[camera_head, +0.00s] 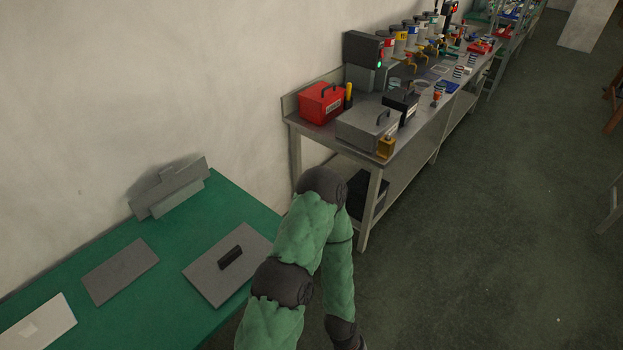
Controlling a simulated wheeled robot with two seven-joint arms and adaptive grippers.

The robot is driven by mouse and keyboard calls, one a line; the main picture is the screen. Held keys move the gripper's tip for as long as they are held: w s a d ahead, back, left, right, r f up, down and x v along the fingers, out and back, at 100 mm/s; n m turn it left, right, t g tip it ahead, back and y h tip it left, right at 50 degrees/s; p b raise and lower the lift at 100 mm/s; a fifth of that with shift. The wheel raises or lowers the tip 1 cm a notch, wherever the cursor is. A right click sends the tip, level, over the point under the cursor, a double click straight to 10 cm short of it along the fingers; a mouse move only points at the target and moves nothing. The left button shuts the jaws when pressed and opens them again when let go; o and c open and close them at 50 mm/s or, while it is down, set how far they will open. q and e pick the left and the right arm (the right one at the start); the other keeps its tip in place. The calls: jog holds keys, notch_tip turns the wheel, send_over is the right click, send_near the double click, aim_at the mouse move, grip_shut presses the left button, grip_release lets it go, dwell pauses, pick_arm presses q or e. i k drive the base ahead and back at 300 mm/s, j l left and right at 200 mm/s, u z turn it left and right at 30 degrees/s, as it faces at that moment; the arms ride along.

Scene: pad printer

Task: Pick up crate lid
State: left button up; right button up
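A flat grey lid-like panel (208,273) with a dark raised handle lies on the green table, near its right edge. It looks like the crate lid. One of my arms, green with dark joints, rises from the bottom centre, bends beside the panel's right side and runs back down to the bottom edge. Its gripper is below the frame or too cut off to see. My other arm does not show. Nothing visible touches the panel.
The green table (165,303) also holds a plain grey plate (120,271), a pale plate (37,327) and a grey stand (170,188) against the wall. A metal workbench (310,129) with a red toolbox (321,103) and a grey box (366,125) stands beyond. Open floor lies right.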

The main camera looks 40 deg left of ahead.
aim_at(223, 270)
jog(key=i+u, duration=0.1)
jog(key=i, duration=0.45)
jog(key=i+l+u, duration=0.1)
jog(key=i, duration=0.5)
jog(key=i+l+u, duration=0.1)
jog(key=i, duration=0.45)
jog(key=i+l+u, duration=0.1)
jog(key=u, duration=2)
